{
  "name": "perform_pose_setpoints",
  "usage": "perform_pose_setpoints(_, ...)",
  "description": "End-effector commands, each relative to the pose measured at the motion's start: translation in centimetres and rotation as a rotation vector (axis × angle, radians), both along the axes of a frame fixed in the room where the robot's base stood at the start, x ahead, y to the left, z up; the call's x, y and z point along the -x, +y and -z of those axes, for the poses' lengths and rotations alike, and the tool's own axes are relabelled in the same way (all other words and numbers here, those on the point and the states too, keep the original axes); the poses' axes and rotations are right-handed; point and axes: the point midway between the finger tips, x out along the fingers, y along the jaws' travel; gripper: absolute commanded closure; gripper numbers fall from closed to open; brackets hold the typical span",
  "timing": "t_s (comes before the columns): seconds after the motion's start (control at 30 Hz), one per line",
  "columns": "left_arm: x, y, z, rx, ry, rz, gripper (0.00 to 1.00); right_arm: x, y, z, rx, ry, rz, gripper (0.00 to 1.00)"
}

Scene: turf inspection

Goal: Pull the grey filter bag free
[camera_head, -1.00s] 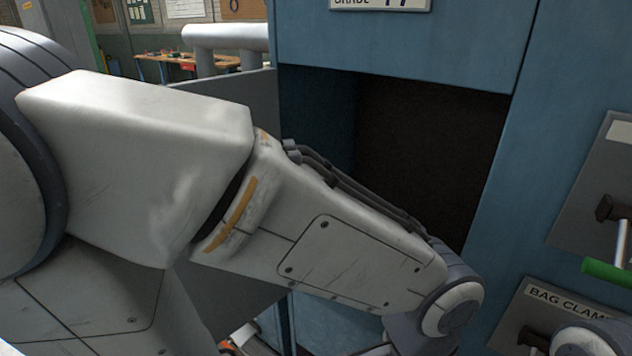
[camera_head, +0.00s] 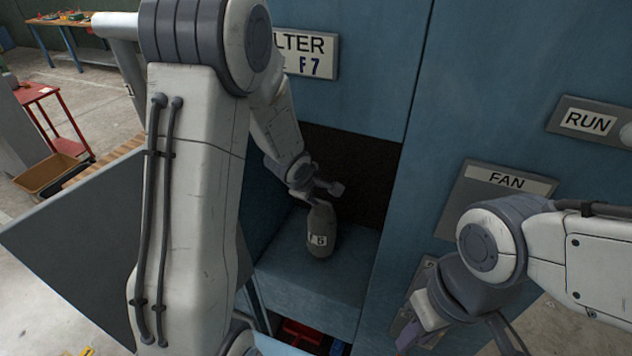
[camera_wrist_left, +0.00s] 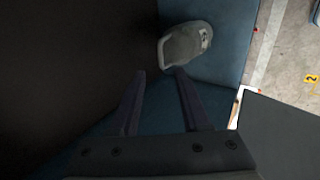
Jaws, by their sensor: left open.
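The grey filter bag (camera_head: 320,247) is a rounded sack with a white label. It rests on the blue floor of the open compartment, in front of the dark opening. In the left wrist view the bag (camera_wrist_left: 190,42), with a pale loop at one end, lies just beyond the fingertips. My left gripper (camera_head: 328,188) is above the bag's top in the head view. It is open, with nothing seen between its fingers (camera_wrist_left: 160,72). My right gripper (camera_head: 458,335) hangs by the panels at the right, partly cut off by the frame edge; its jaw opening is unclear.
The blue cabinet wall (camera_head: 380,70) and the open grey door (camera_head: 75,250) flank the compartment. A FAN panel (camera_head: 497,183) and a RUN panel (camera_head: 590,122) are at right. Red and blue bins (camera_head: 302,335) sit below. A red trolley (camera_head: 45,110) stands at far left.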

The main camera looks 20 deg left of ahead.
Motion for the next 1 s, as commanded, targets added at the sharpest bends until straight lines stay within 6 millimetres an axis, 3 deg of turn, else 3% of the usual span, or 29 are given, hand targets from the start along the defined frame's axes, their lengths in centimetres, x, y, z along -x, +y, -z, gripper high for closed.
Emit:
perform_pose_setpoints(0.3, -2.7, -0.1, 4.7, 0.001, 0.003, -0.002, 0.54, 0.0, 0.0, 2.3, 0.001, 0.001, 0.003, 0.73)
perform_pose_setpoints(0.47, -4.2, -0.2, 6.7, 0.000, 0.002, 0.000, 0.54, 0.0, 0.0, 2.6, 0.000, 0.000, 0.005, 0.73)
perform_pose_setpoints(0.7, -5.4, -0.2, 8.3, -0.001, 0.001, 0.001, 0.54, 0.0, 0.0, 2.5, 0.000, 0.000, 0.005, 0.73)
perform_pose_setpoints(1.0, -5.6, -0.3, 8.4, -0.001, 0.001, 0.001, 0.54, 0.0, 0.0, 2.5, 0.000, 0.000, 0.004, 0.73)
